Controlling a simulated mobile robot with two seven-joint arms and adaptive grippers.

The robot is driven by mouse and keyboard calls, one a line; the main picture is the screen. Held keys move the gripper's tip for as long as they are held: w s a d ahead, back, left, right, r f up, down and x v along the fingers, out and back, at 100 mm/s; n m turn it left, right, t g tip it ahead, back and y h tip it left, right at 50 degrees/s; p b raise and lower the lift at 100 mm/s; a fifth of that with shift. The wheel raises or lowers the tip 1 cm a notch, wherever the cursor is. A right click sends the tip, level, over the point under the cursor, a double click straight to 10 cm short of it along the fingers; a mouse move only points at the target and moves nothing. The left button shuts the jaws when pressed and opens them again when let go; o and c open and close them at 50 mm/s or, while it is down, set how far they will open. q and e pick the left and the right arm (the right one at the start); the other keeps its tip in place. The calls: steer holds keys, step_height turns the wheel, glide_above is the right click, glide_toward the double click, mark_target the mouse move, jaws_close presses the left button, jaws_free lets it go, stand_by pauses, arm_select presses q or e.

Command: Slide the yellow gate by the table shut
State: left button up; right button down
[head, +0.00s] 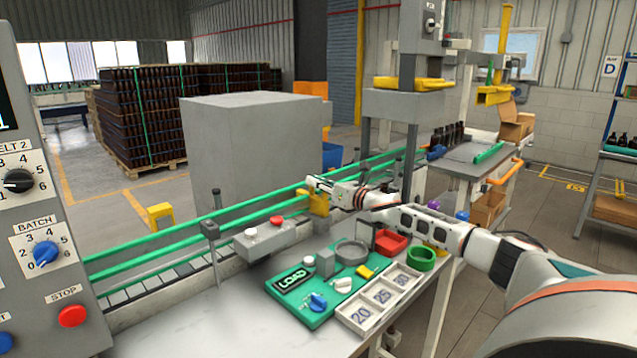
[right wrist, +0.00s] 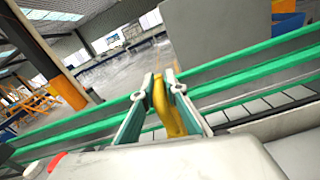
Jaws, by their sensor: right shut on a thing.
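The yellow gate (head: 319,204) shows in the head view as a small yellow piece at the green conveyor rails, behind the table. My right gripper (head: 312,184) reaches it from the right, and the fingers partly hide it. In the right wrist view the two fingers (right wrist: 166,92) are closed on a curved yellow part (right wrist: 165,110) of the gate, which stands between them against the green rails. How far the gate is open cannot be told. My left gripper is in neither view.
A green panel marked LOAD (head: 300,290), a number tray (head: 382,298), a red bin (head: 391,243) and a green ring (head: 421,258) lie on the table below my right arm. A grey box with buttons (head: 265,240) stands left of the gripper. A large grey block (head: 255,150) stands behind the conveyor.

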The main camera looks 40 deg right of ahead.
steer(key=c, duration=2.1)
jaws_free()
steer(key=shift+w+a, duration=0.1)
steer(key=shift+a, duration=0.15)
steer(key=shift+s+d, duration=0.15)
steer(key=shift+s, duration=0.05)
steer(key=shift+s+f, duration=0.15)
steer(key=shift+s, duration=0.4)
steer(key=shift+s+d, duration=0.15)
steer(key=shift+s, duration=1.6)
steer(key=shift+s+d, duration=0.2)
steer(key=shift+s, duration=1.55)
steer(key=shift+s+d, duration=0.15)
steer(key=shift+s, duration=1.6)
steer(key=shift+r, duration=0.2)
